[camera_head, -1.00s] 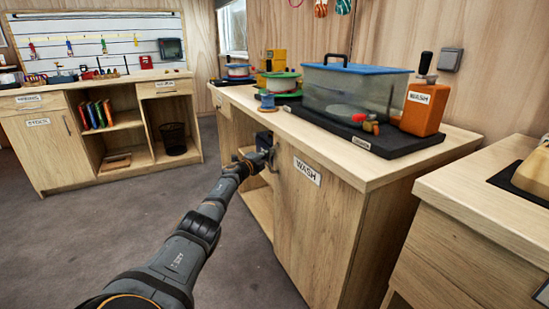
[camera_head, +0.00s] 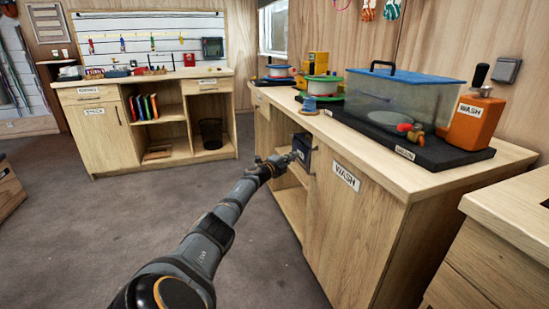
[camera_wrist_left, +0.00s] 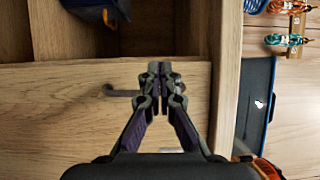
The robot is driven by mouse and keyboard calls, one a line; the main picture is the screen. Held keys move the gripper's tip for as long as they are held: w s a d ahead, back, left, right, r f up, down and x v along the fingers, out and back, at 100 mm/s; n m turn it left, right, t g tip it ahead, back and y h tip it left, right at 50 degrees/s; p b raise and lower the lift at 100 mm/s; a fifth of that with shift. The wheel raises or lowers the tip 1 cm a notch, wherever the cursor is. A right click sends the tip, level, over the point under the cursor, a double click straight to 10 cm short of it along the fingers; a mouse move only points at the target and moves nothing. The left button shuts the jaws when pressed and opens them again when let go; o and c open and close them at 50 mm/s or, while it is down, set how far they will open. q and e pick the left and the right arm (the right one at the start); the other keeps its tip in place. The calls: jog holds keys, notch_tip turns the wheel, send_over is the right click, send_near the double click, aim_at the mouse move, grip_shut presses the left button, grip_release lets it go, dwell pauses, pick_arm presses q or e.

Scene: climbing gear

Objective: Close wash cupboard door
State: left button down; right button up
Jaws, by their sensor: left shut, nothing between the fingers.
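The wash cupboard door (camera_head: 345,225) is the pale wood panel with the WASH label (camera_head: 346,177), in the counter at the right of the head view. It looks flush with the cupboard front or nearly so. My left gripper (camera_head: 292,157) is shut and empty, just left of the door's upper left edge, by the open shelf bay. In the left wrist view the gripper (camera_wrist_left: 160,68) is in front of the door panel (camera_wrist_left: 60,110), and the dark door handle (camera_wrist_left: 118,93) shows beside its fingers. I cannot tell whether they touch. My right gripper is out of view.
A dark box (camera_head: 302,148) sits in the open bay beside the door. A clear tank with a blue lid (camera_head: 405,100) and an orange WASH bottle (camera_head: 475,120) stand on the countertop. Another counter (camera_head: 500,215) is at the lower right. The carpet at left is clear.

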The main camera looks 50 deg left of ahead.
pick_arm(q)
jog(key=s+a, duration=0.2)
jog(key=s, duration=0.4)
jog(key=shift+s+a+f+p, duration=0.2)
jog(key=shift+a+f+p, duration=0.05)
jog(key=shift+f+p, duration=0.15)
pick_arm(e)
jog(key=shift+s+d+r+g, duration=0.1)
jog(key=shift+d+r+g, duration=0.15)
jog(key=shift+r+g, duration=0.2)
